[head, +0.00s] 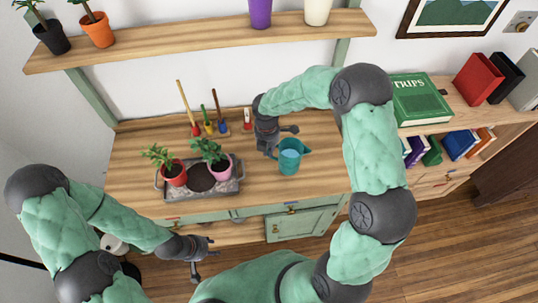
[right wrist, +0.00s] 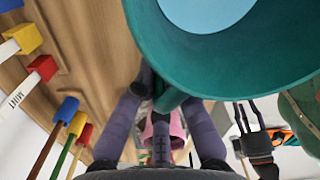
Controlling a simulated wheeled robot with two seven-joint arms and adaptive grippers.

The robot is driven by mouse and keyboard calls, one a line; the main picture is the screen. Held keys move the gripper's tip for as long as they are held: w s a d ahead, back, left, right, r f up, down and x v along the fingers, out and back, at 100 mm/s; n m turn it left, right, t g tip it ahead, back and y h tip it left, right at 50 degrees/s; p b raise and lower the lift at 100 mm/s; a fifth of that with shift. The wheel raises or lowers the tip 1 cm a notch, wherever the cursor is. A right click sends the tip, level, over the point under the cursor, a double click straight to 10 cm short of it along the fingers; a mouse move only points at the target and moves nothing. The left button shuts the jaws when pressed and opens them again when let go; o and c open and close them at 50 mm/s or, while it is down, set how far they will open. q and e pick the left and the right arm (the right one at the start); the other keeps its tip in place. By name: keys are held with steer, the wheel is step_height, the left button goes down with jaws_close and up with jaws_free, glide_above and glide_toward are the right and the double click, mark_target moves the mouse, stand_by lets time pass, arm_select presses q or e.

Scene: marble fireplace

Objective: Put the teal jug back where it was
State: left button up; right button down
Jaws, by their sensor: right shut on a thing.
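The teal jug (head: 290,158) is upright over the right part of the wooden bench top (head: 322,178), its spout toward the right. Its round rim and pale blue inside show from above. Whether its base touches the bench I cannot tell. My right gripper (head: 278,142) is at its left side, shut on its handle. In the right wrist view the jug (right wrist: 230,65) fills the upper right, with the handle between the fingers (right wrist: 165,110). My left gripper (head: 205,258) is open and empty, low in front of the bench.
A grey tray (head: 233,188) left of the jug holds a red pot (head: 174,173) and a pink pot (head: 222,168) with plants. Several coloured-tipped tools (head: 208,127) stand at the back. A shelf (head: 200,41) with pots hangs above. The bench's right end is clear.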

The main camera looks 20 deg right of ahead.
steer(key=shift+w+d+f, duration=0.15)
steer(key=shift+w+f, duration=0.05)
steer(key=shift+f, duration=0.1)
steer(key=shift+w+d+f+b, duration=0.15)
steer(key=shift+f+b, duration=0.35)
steer(key=shift+f, duration=1.15)
steer(key=shift+f, duration=0.2)
steer(key=c, duration=1.4)
jaws_free()
steer(key=shift+o, duration=0.3)
steer(key=shift+r, duration=0.1)
steer(key=r+p, duration=0.1)
steer(key=r, duration=0.3)
steer(key=r+p, duration=0.1)
steer(key=r, duration=0.7)
steer(key=shift+a+r+p, duration=0.1)
steer(key=shift+a+p, duration=0.2)
steer(key=shift+p, duration=0.1)
